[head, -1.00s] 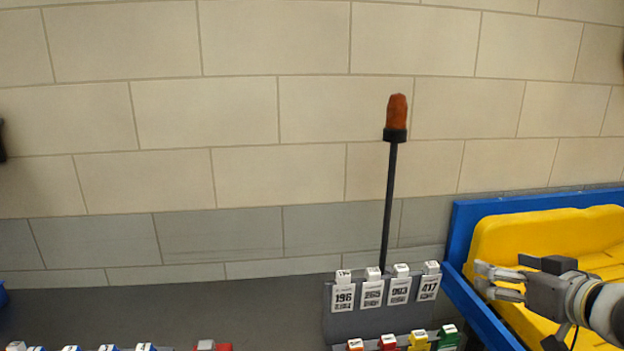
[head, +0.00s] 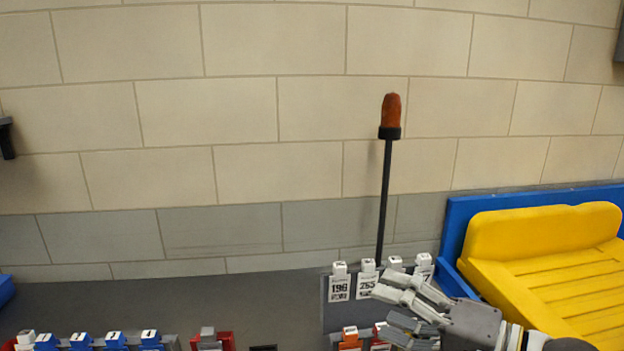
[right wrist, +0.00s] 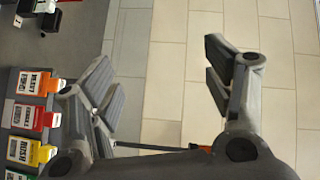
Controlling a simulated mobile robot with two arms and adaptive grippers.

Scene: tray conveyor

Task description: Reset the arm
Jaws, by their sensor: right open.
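My right gripper (head: 408,310) is in the lower right of the head view, in front of the tag rack (head: 336,315) and hiding part of its right side. Its fingers point left, spread apart, with nothing between them. My left gripper is not in the head view.
A yellow tray (head: 540,235) sits in a blue frame (head: 455,225) at right. A pole with an orange lamp (head: 391,115) stands behind the rack. Blue and white tagged blocks (head: 112,341) line the bottom left. Orange, red and yellow tags (right wrist: 30,118) show beside the gripper.

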